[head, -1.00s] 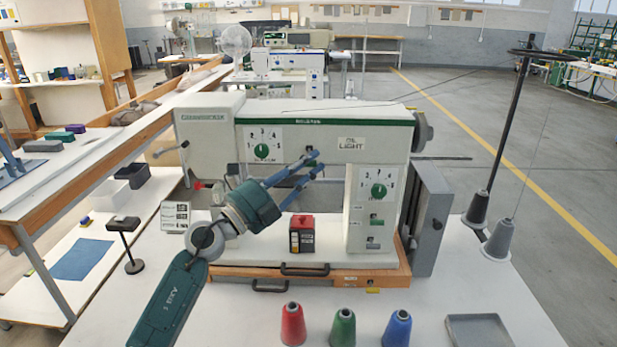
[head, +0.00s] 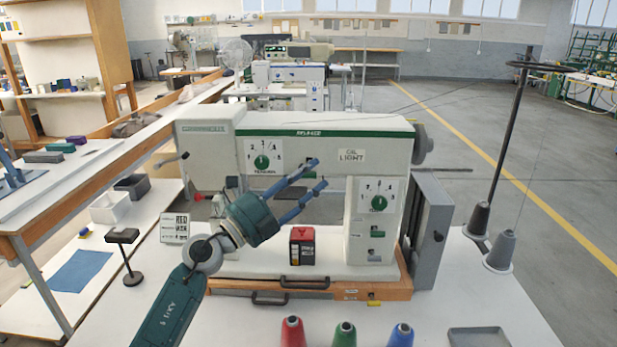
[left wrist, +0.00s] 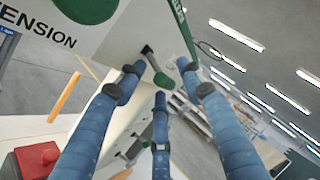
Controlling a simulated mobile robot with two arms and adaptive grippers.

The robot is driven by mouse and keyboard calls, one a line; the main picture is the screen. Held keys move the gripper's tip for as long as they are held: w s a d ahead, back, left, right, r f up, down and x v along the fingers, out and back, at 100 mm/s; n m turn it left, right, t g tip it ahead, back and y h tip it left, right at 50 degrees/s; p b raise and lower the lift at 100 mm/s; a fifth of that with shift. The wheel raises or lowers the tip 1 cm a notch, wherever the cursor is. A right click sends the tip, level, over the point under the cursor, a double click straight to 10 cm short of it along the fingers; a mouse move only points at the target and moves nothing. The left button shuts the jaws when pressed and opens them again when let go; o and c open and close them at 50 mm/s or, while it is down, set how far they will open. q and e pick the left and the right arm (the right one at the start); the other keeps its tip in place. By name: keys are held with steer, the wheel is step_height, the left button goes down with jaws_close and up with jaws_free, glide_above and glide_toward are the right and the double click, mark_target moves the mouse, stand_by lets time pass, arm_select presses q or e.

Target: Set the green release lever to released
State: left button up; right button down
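The release lever (left wrist: 154,66) shows in the left wrist view as a dark stem with a green tip, on the pale face of the press. Its exact setting is hard to read. My left gripper (left wrist: 160,78) is open, with its blue fingers spread around the lever's green end; I cannot tell whether any finger touches it. In the head view the left gripper (head: 319,173) reaches up and right in front of the press (head: 330,145), just right of the tension dial (head: 263,162). There its fingertips largely hide the lever. My right gripper is not in view.
A red-topped box (head: 302,246) stands on the press bed below my gripper. The press column with a second dial (head: 379,203) is to the right. Red (head: 292,331), green (head: 344,333) and blue (head: 400,334) cones stand in front.

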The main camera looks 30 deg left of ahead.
arm_select(q)
steer(key=v, duration=0.7)
steer(key=shift+s, duration=0.35)
